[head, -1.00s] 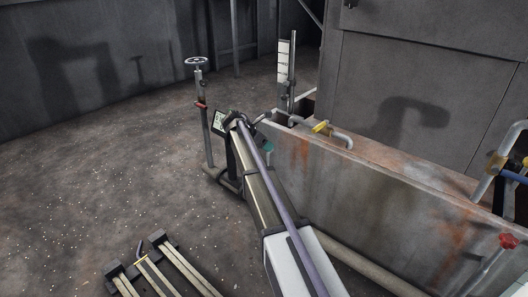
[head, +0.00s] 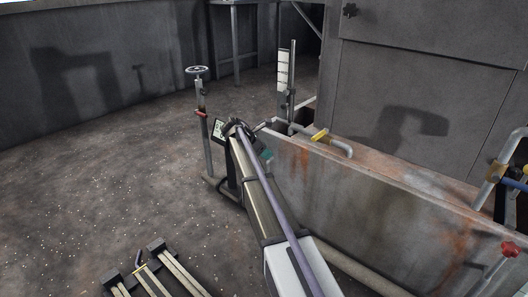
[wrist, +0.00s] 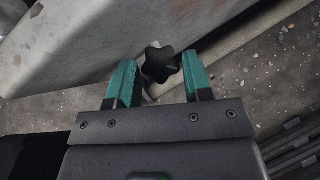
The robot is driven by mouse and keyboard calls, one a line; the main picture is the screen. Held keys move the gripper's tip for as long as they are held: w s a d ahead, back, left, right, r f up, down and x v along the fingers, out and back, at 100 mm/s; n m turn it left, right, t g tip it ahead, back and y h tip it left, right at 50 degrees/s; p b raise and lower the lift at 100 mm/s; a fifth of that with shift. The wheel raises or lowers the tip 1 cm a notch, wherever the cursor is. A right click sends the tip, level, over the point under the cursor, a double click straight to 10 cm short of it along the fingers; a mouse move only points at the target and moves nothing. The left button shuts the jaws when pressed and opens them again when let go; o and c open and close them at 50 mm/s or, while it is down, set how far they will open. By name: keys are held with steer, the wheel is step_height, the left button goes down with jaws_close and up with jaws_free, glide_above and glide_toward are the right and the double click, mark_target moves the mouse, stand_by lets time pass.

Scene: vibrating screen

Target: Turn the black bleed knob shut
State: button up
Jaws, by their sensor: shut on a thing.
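The black bleed knob (wrist: 160,63), star-shaped with several lobes, sits between the two teal fingers of my gripper (wrist: 158,72) in the wrist view. The fingers are shut on it, one on each side, and its front face shows clear.
A rusty grey tank wall (head: 350,195) runs along the right. A yellow-handled valve (head: 320,136) and a red knob (head: 510,249) are on pipework. A slatted frame lies front left; floor at left is clear.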

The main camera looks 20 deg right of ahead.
steer(key=o, duration=0.9)
steer(key=shift+c, duration=0.2)
